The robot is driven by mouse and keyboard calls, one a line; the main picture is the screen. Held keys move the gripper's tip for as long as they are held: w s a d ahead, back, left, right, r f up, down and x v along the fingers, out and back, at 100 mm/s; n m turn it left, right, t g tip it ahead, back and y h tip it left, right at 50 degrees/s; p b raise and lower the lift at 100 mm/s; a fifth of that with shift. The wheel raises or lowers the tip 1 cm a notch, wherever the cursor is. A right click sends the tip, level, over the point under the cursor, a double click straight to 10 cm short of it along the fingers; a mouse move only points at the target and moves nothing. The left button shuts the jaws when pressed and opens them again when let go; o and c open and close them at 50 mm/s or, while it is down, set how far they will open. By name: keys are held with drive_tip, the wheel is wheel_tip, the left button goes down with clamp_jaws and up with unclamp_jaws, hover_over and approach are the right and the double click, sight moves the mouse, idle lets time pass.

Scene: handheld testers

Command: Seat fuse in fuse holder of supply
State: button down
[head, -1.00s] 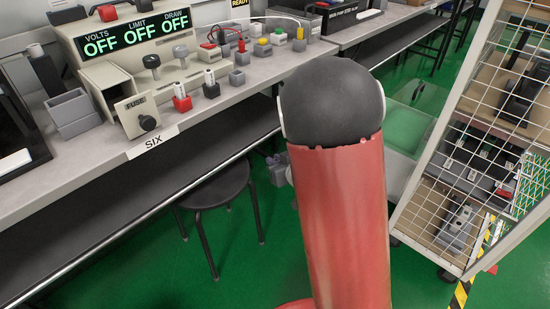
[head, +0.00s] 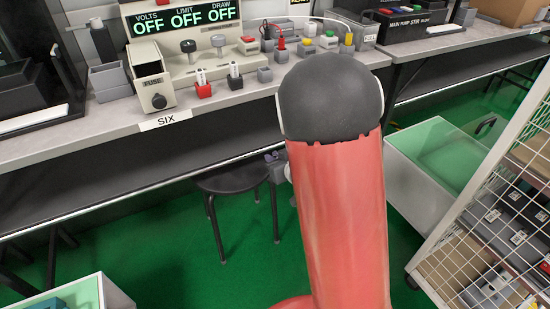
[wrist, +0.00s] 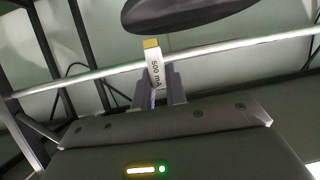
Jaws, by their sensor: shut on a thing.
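My gripper (wrist: 158,90) is shut on a fuse (wrist: 154,62), a pale body with a gold end cap and the print "500 mA". The fuse stands out from between the fingertips, cap up in the wrist view. In the head view my arm hides most of the gripper, and the fuse cannot be made out. The supply (head: 203,45) is a beige unit on the bench with three displays reading OFF. Its fuse holder (head: 153,84), marked FUSE with a dark round knob, juts from the front at the left. My gripper is away from it, below the bench's front edge.
The grey bench (head: 105,122) has a label SIX on its front edge. Red and black terminal blocks stand right of the holder. A black stool (head: 230,178) is under the bench. A wire-mesh rack (head: 500,210) stands at right, a white bin (head: 85,297) at lower left.

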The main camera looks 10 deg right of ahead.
wheel_tip(320, 180, up, 2)
drive_tip(key=shift+r+p, duration=0.1)
drive_tip(key=shift+p, duration=0.65)
drive_tip(key=shift+d+f, duration=0.15)
drive_tip(key=shift+f, duration=0.2)
